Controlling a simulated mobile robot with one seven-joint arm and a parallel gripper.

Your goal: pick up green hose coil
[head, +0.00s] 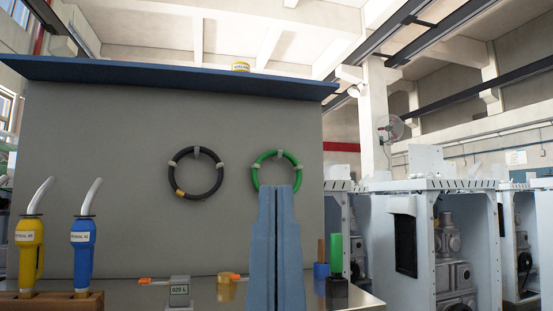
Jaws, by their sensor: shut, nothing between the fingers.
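The green hose coil (254,178) hangs as an upright ring on the grey panel, with pale clips around it. My gripper (280,190) rises from the bottom of the head view as two blue-grey fingers side by side, tips up. The fingers are shut together with nothing between them. Their tips overlap the lower part of the coil in the picture and hide some of it. I cannot tell how far the tips are from the coil.
A black hose coil (171,180) with a yellow band hangs to the left. Yellow (29,248) and blue (82,248) nozzles stand at the left. A small labelled block (179,290) and a green cylinder (336,252) flank my gripper. White machines (430,240) stand right.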

